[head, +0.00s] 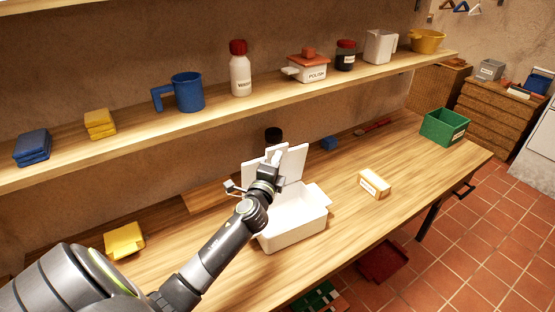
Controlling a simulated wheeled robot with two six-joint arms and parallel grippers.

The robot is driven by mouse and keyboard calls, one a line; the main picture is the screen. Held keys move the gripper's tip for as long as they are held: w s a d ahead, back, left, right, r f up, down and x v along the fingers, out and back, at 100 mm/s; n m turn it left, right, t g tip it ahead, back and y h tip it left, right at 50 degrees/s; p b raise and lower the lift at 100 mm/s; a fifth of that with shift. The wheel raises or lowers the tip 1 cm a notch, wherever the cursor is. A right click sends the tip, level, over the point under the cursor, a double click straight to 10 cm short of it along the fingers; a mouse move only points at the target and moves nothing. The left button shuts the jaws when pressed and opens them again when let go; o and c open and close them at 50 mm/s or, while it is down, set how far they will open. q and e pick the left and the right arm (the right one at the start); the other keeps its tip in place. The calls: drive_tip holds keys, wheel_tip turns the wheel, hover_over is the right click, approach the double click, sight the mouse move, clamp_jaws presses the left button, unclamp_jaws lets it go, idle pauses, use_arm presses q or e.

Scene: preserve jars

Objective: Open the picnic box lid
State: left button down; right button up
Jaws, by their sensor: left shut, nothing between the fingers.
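The white picnic box (292,232) stands on the wooden workbench near the middle of the head view. Its white lid (294,160) appears raised, standing up at the back of the box, partly hidden behind my left gripper. My left arm reaches in from the lower left across the box's left side. My left gripper (264,172) is shut and empty, in front of the raised lid. I cannot tell whether it touches the lid. My right gripper is not in view.
A cream labelled block (374,184) lies right of the box, and a green crate (444,127) stands at the bench's far right. Folded yellow cloth (124,241) lies left. A dark-topped jar (273,135) stands behind the lid. The shelf (215,113) above holds several containers.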

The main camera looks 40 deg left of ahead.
sight(271, 151)
use_arm(q)
drive_tip(key=a+p, duration=0.1)
drive_tip(key=p, duration=0.1)
drive_tip(key=w+a+r+n+g+p, duration=0.1)
drive_tip(key=p, duration=0.1)
drive_tip(key=shift+w+a+r, duration=0.2)
drive_tip(key=shift+a+r, duration=0.1)
drive_tip(key=shift+a, duration=0.05)
drive_tip(key=shift+w+a+f+n+g, duration=0.15)
drive_tip(key=shift+w+a, duration=0.1)
drive_tip(key=shift+a, duration=0.25)
drive_tip(key=shift+w+a+f+n+g, duration=0.1)
drive_tip(key=shift+w+a+n+g, duration=0.1)
drive_tip(key=shift+a, duration=0.25)
drive_tip(key=shift+w+a, duration=0.15)
drive_tip(key=shift+a, duration=0.15)
drive_tip(key=shift+d, duration=0.1)
